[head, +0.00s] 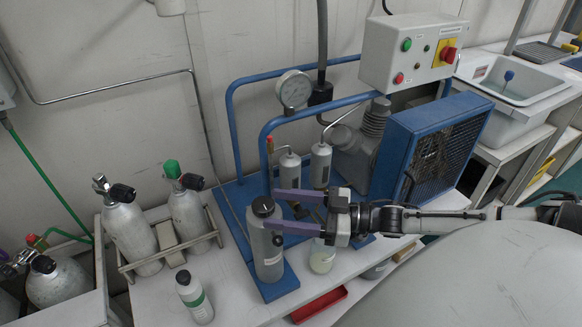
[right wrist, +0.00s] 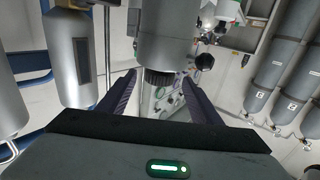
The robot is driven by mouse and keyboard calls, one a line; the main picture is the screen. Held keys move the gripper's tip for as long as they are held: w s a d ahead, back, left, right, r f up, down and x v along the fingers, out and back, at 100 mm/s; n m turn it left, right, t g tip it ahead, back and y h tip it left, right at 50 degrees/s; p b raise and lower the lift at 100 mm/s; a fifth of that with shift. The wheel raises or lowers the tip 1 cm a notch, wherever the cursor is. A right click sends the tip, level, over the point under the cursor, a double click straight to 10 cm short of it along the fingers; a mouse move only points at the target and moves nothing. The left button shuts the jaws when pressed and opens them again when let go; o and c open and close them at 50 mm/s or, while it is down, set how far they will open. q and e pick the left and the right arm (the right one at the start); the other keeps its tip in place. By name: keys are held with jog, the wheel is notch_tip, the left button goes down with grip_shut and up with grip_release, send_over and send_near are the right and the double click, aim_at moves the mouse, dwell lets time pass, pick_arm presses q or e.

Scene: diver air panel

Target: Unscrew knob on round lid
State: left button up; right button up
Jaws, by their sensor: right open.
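A grey metal canister (head: 265,252) stands upright on a blue base, with a round lid and a dark knob (head: 262,205) on top. My right gripper (head: 270,209) reaches in from the right at lid height. Its two purple fingers are wide apart and appear level with the canister's top, holding nothing. In the right wrist view, a dark ribbed knob (right wrist: 159,77) on a grey cylinder (right wrist: 166,40) shows between the open fingers (right wrist: 160,84), with gaps on both sides. Whether a finger touches the canister is unclear. My left gripper is not in view.
Blue tube framing (head: 231,130) and a compressor with a blue guard (head: 430,150) stand behind. Gas cylinders (head: 130,235) sit in a rack at left. A white bottle (head: 194,297) and a red tray (head: 318,304) are near the front. A pressure gauge (head: 294,89) is above.

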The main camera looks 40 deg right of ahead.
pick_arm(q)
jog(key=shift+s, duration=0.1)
pick_arm(e)
jog(key=shift+v, duration=1.1)
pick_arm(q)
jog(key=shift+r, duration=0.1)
